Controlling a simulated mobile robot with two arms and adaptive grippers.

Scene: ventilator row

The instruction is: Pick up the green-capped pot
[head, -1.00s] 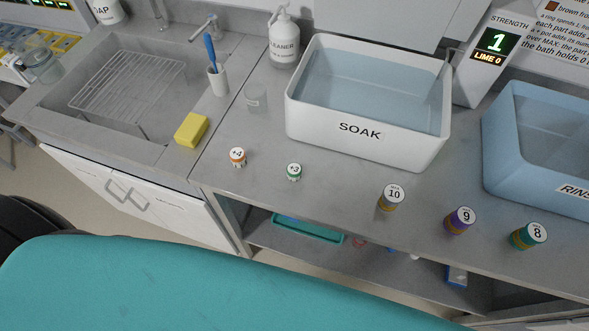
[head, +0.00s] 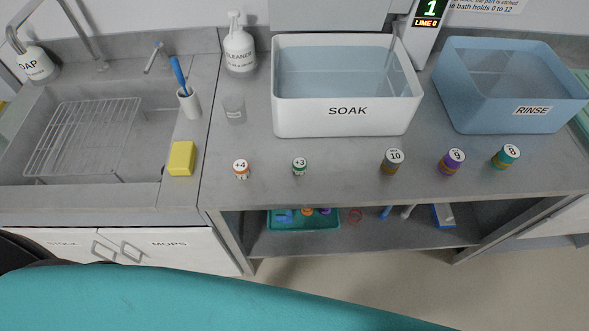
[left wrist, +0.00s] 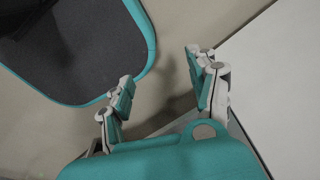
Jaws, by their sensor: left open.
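The green-capped pot (head: 299,166) is a small white pot with a green cap and a "+3" label on top. It stands upright on the grey counter (head: 340,190), in front of the white SOAK tub. My left gripper (left wrist: 160,74) shows only in the left wrist view. Its two fingers are spread apart with nothing between them, over floor, away from the pot. The pot is not in the left wrist view. My right gripper is in neither view.
An orange-capped "+4" pot (head: 241,169) stands left of the green-capped one. Brown "10" (head: 392,161), purple "9" (head: 451,162) and teal "8" (head: 505,157) parts stand to the right. The SOAK tub (head: 346,122) and RINSE tub (head: 503,120) are behind. A yellow sponge (head: 181,158) lies by the sink.

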